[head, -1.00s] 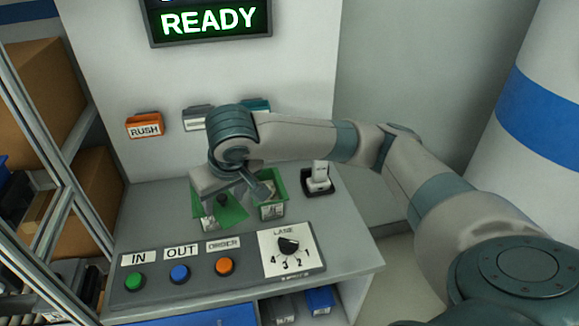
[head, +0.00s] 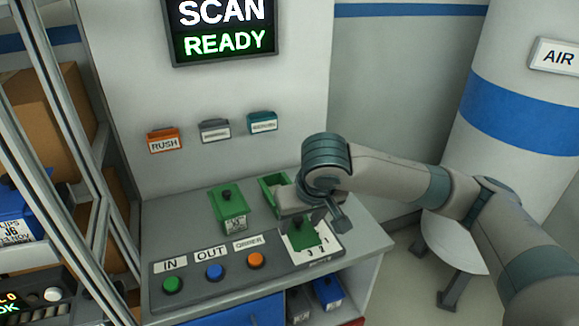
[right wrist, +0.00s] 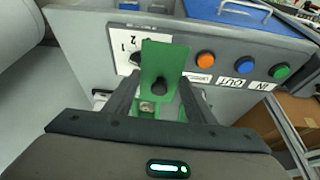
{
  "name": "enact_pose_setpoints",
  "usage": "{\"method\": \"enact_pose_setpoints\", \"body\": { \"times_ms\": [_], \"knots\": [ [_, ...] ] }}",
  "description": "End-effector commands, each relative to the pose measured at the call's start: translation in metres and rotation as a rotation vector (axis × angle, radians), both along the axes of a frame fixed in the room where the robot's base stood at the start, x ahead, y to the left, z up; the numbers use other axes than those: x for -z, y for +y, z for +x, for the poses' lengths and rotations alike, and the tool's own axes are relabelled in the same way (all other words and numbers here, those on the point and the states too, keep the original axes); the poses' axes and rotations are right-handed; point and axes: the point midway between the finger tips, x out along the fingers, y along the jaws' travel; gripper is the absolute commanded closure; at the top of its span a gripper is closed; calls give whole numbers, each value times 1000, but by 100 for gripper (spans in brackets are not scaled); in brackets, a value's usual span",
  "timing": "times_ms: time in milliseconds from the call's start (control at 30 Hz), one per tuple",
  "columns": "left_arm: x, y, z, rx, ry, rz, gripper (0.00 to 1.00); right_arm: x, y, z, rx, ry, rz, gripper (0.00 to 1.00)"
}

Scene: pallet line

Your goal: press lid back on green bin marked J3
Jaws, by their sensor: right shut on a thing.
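My right gripper (head: 312,222) is shut on a green lid (head: 305,238) with a dark knob. It holds the lid over the console's right part, in front of the lane dial. In the right wrist view the lid (right wrist: 165,62) sits between the fingers. An open green bin (head: 268,184) stands on the bench just behind and left of the gripper, which partly hides it. Another green bin (head: 229,210) to its left has its lid on. I cannot read J3 on either bin. My left gripper is not in view.
The console carries green (head: 173,284), blue (head: 215,271) and orange (head: 256,259) buttons in front of the bins. RUSH (head: 165,140), grey and teal holders hang on the wall. A metal rack frame (head: 70,130) stands left. The bench between rack and lidded bin is clear.

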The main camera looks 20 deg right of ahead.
Motion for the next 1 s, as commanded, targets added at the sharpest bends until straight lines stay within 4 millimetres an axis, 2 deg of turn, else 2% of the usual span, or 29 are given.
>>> {"method": "enact_pose_setpoints", "body": {
  "times_ms": [367,567,767,1000],
  "knots": [
    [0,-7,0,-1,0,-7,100,0,0,1,0,0,0,71],
    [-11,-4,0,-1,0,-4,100,-7,3,15,-2,3,8,71],
    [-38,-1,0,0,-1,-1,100,-20,8,61,-12,7,27,71],
    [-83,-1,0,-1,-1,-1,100,-29,5,138,-38,4,39,71]
  ]
}}
